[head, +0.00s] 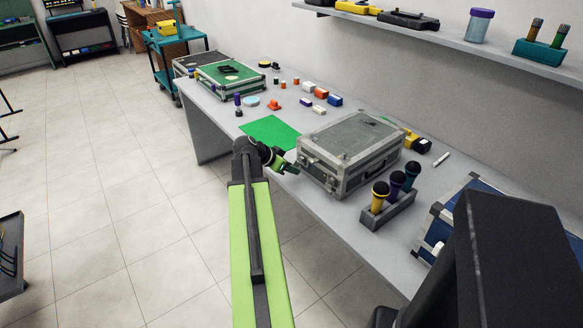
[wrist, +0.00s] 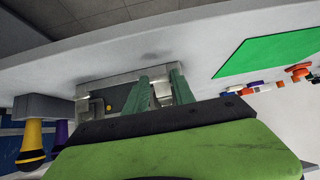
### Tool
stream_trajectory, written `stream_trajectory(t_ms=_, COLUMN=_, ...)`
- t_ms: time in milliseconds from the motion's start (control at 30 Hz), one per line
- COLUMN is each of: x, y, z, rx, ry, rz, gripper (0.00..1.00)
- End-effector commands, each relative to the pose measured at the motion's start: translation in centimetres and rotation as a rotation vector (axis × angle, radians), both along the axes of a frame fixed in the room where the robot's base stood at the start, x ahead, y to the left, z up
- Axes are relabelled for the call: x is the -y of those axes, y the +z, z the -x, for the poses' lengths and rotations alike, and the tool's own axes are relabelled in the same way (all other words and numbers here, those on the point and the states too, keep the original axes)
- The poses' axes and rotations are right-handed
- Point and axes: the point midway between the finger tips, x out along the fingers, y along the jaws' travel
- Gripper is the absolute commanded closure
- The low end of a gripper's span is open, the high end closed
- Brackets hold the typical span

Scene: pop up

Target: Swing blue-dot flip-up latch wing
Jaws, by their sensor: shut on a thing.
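A grey flight case (head: 335,174) with metal edges and corners lies shut on the table. Its metal-edged side fills the middle of the wrist view (wrist: 100,80). My gripper (head: 290,169) is at the case's left front corner. In the wrist view its two green fingers (wrist: 162,80) reach the case's edge, shut on a small metal latch wing (wrist: 162,92) between them. A small orange-yellow dot (wrist: 109,108) shows on the case beside the fingers. No blue dot is visible; the fingers and gripper body hide part of the latch area.
A holder (head: 388,212) with three microphones stands right of the case. A green mat (head: 269,132) and several small blocks lie to its left. A blue case (head: 440,225) is at the right. A wall shelf (head: 480,45) runs above the table.

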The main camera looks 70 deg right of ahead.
Motion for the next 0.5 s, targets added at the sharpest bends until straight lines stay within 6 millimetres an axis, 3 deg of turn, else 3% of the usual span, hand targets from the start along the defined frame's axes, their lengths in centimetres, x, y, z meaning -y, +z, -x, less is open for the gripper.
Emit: stream_trajectory(t_ms=500, x=-0.57, y=0.65, z=-0.40, rx=0.000, ry=0.002, rz=0.001, gripper=1.00)
